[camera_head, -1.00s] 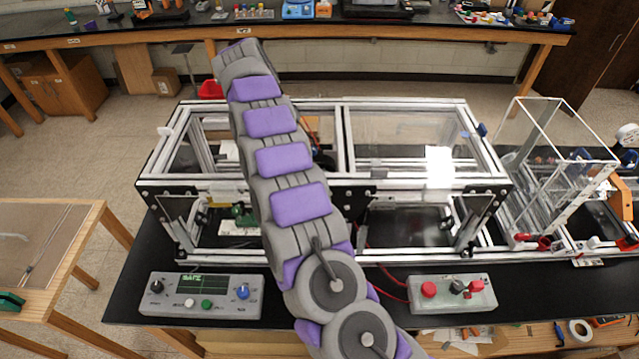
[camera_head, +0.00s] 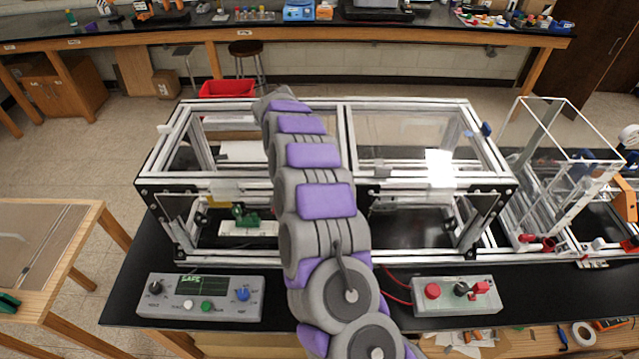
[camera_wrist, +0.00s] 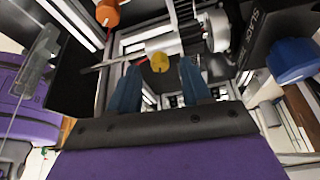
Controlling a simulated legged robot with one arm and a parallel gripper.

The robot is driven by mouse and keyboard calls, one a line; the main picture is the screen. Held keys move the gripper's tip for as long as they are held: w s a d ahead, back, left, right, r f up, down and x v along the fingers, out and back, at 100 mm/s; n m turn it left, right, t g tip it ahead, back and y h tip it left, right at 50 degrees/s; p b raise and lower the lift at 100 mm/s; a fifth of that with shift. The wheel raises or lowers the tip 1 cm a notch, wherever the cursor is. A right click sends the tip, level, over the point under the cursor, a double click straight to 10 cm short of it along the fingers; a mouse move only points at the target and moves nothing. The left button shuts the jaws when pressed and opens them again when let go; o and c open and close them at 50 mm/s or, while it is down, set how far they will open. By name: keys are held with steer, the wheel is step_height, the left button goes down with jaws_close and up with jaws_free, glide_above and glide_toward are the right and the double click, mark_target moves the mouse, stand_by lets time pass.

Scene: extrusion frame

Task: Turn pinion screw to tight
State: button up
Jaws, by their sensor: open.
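My gripper (camera_wrist: 160,75) shows in the wrist view as two blue fingers, apart and empty. A yellow round knob (camera_wrist: 159,62) appears between and just beyond the fingertips; I cannot tell whether they touch it. A blue knob (camera_wrist: 293,60) is at the right, beside a black block (camera_wrist: 252,35) with white lettering that seems to read "SLACK". An orange knob (camera_wrist: 107,13) is at the top left. I cannot tell for sure which knob is the pinion screw. In the head view my arm hides the gripper and these knobs.
The extrusion frame (camera_head: 345,150) stands on a black bench, with bars and clear panels around my arm. A control box (camera_head: 200,297) is at the front left and a red-button box (camera_head: 453,296) at the front right. A clear box (camera_head: 560,150) stands at the right.

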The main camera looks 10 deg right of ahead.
steer(key=shift+x, duration=0.9)
jaws_close()
